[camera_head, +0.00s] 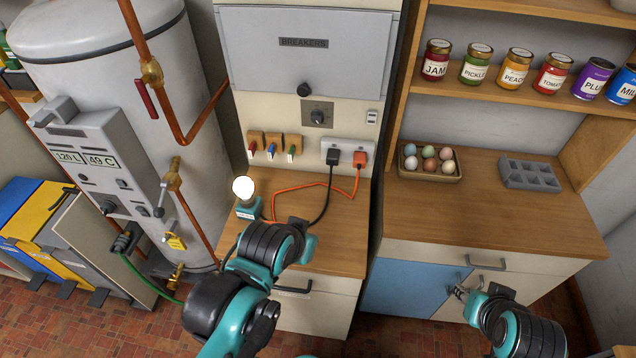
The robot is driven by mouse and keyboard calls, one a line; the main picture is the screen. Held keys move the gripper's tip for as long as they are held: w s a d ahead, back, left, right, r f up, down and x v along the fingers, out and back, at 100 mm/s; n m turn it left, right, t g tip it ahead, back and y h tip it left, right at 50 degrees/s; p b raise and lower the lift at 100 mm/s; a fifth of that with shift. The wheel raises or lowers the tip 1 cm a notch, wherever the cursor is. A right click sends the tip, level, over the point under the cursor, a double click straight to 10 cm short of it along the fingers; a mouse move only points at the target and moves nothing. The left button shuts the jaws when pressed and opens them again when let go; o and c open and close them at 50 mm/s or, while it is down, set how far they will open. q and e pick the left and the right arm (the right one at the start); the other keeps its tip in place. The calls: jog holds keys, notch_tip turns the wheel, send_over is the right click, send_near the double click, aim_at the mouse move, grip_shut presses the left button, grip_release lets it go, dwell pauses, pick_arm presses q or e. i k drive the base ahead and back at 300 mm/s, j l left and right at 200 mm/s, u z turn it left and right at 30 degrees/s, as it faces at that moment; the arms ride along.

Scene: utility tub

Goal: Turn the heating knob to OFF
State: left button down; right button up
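A dark knob on a square grey plate (318,117) sits on the cream panel under the breaker box; its markings are too small to read. Another dark knob (109,207) is on the grey control box (92,160) of the water tank, which reads 120 L and 49 C. I cannot tell which one is the heating knob. My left gripper (298,224) is over the wooden counter, below the panel and apart from both knobs; my own arm partly hides its fingers. My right gripper (459,293) is low in front of the right cabinet, far from the knobs.
A lit bulb (243,188) stands on the counter beside black and orange cords plugged into a socket (346,153). The breaker box (305,45) is closed above the panel. Copper pipes (190,135) run beside the tank. An egg tray (430,163) sits right.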

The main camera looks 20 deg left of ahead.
aim_at(317, 115)
jog(key=k+j+z, duration=0.1)
jog(key=j, duration=0.35)
jog(key=k+j, duration=0.2)
jog(key=j, duration=0.2)
jog(key=k+j+z, duration=0.15)
jog(key=j, duration=0.25)
jog(key=k+j, duration=0.15)
jog(key=j, duration=0.3)
jog(key=k+j+z, duration=0.15)
jog(key=j, duration=0.25)
jog(key=k+j, duration=0.2)
jog(key=j, duration=0.15)
jog(key=k+j+z, duration=0.15)
jog(key=j, duration=0.25)
jog(key=k, duration=0.05)
